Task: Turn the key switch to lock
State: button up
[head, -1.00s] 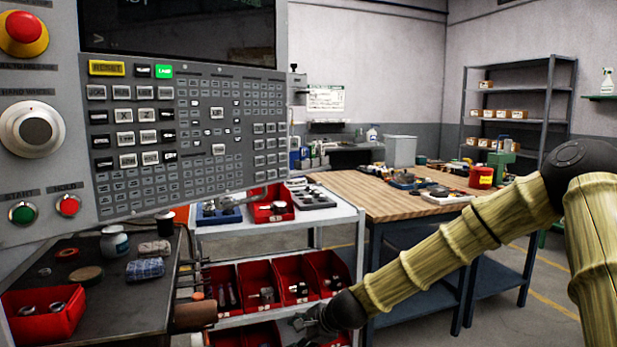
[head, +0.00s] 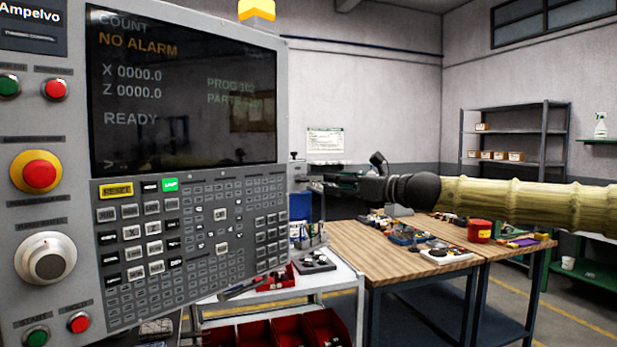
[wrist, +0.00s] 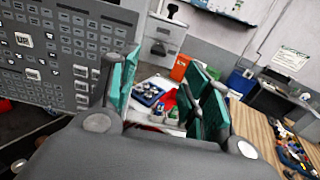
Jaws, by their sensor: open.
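A grey machine control panel (head: 190,235) with a screen and many keys fills the left of the head view; its keypad is at the left of the wrist view (wrist: 70,50). A small grey box (head: 298,172) with a dark knob on top stands at the panel's right edge. It seems to be the grey box with a black fitting in the wrist view (wrist: 163,32), but I cannot tell whether this is the key switch. No key is clearly visible. My gripper (head: 318,181) points left towards this box. Its teal fingers (wrist: 165,90) are apart and empty.
A white trolley (head: 340,283) with red bins stands below my gripper. A wood-topped workbench (head: 370,245) with tools is to the right. A shelf rack (head: 515,145) stands at the back wall. The air around my gripper looks clear, apart from the panel edge.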

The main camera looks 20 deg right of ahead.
aim_at(307, 180)
jog(key=shift+x, duration=5.35)
jog(key=shift+f, duration=0.1)
jog(key=shift+c, duration=0.4)
jog(key=c, duration=0.9)
